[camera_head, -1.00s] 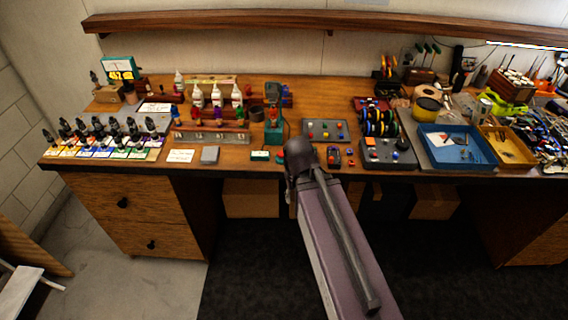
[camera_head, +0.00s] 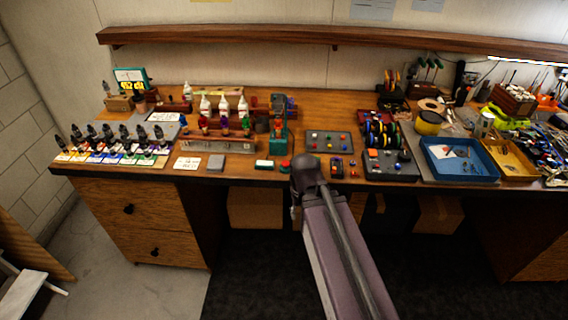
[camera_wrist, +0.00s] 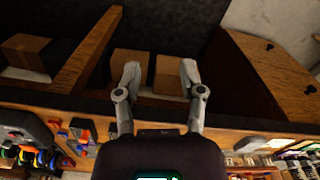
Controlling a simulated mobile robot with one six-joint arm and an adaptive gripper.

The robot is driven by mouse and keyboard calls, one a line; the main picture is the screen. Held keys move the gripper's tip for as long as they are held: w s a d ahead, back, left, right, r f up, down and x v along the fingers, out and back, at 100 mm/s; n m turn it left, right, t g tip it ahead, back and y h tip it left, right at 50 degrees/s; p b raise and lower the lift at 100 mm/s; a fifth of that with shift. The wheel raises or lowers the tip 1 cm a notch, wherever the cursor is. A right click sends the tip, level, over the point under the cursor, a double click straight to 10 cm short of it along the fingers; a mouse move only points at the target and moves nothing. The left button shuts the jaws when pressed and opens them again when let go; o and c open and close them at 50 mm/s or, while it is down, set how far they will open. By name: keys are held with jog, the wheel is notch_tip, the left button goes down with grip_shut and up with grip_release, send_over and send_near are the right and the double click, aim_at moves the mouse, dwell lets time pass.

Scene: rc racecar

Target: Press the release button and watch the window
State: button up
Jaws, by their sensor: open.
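A red button (camera_head: 285,165) sits near the front edge of the workbench, just left of the end of my arm in the head view. Beside it is a small green box with a pale window (camera_head: 264,164); its reading is too small to make out. A green upright device (camera_head: 279,122) stands behind them. I cannot tell for sure which part is the release button. In the wrist view my gripper (camera_wrist: 159,70) is open and empty, its two fingers apart in front of the bench's front edge. In the head view the fingers are hidden behind my arm.
The workbench (camera_head: 345,98) carries a button panel (camera_head: 330,142), a dark control box (camera_head: 390,165), a blue tray (camera_head: 459,178), dropper bottles (camera_head: 110,135) and a teal display (camera_head: 131,78). A wooden shelf (camera_head: 300,35) spans the wall. Cardboard boxes (camera_head: 255,208) stand below the bench.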

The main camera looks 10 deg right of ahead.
jog(key=shift+c, duration=0.2)
grip_shut()
jog(key=shift+d, duration=0.1)
dwell(1.0)
